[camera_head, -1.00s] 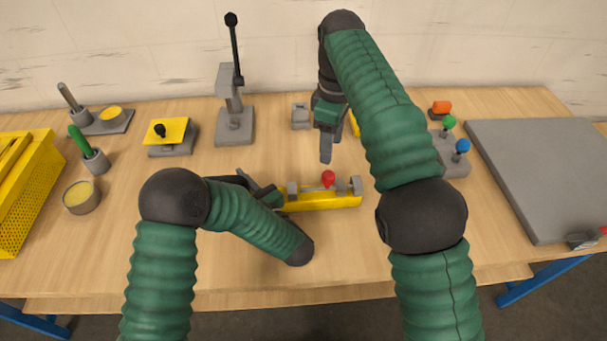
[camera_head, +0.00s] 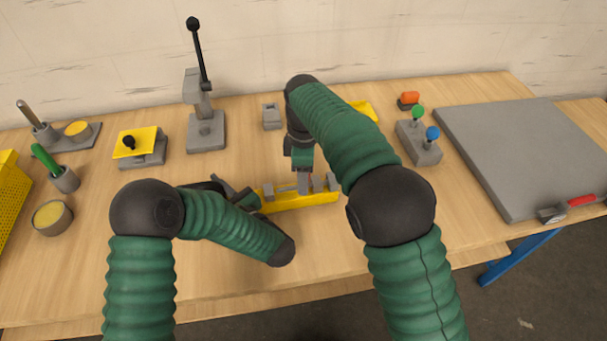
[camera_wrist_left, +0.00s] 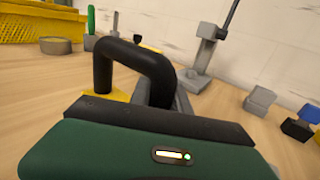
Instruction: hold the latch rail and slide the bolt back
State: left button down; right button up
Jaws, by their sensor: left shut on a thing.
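The latch rail (camera_head: 312,200) is a yellow bar lying on the bench, with grey blocks on top. My left gripper (camera_head: 252,198) is shut on the rail's left end. A bit of the yellow rail also shows in the left wrist view (camera_wrist_left: 118,97), mostly hidden behind my gripper. The grey bolt (camera_head: 287,188) lies along the rail's top. My right gripper (camera_head: 305,184) points down at the middle of the rail, where the bolt's red knob is almost wholly hidden by the fingers. I cannot tell whether those fingers are closed on it.
Behind stand a lever press (camera_head: 205,130), a small grey block (camera_head: 271,117) and a yellow-topped fixture (camera_head: 140,148). A grey base with green and blue knobs (camera_head: 420,145) is to the right, before a large grey plate (camera_head: 520,150). Bare bench lies in front of the rail.

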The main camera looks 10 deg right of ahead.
grip_shut()
dwell(1.4)
